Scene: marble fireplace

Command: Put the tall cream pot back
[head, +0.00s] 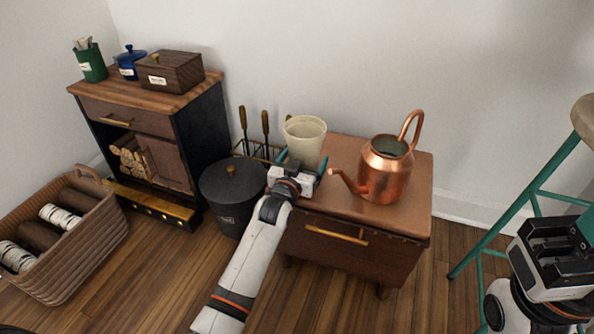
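The tall cream pot (305,137) is upright at the left end of the low brown cabinet (405,222). My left gripper (301,163) is at the pot's lower part, with one teal finger on each side of it. The fingers lie close to the pot's sides; whether they press on it I cannot tell. The gripper hides the pot's base, so I cannot tell whether it rests on the cabinet top. My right gripper (553,250) is at the right edge, away from the cabinet, and its finger gap is unclear.
A copper kettle (386,170) stands right of the pot, its spout towards my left gripper. A black lidded bin (234,194) and fire tools (265,128) are left of the cabinet. A teal-legged stool (520,205) is at right. A log basket (65,245) sits far left.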

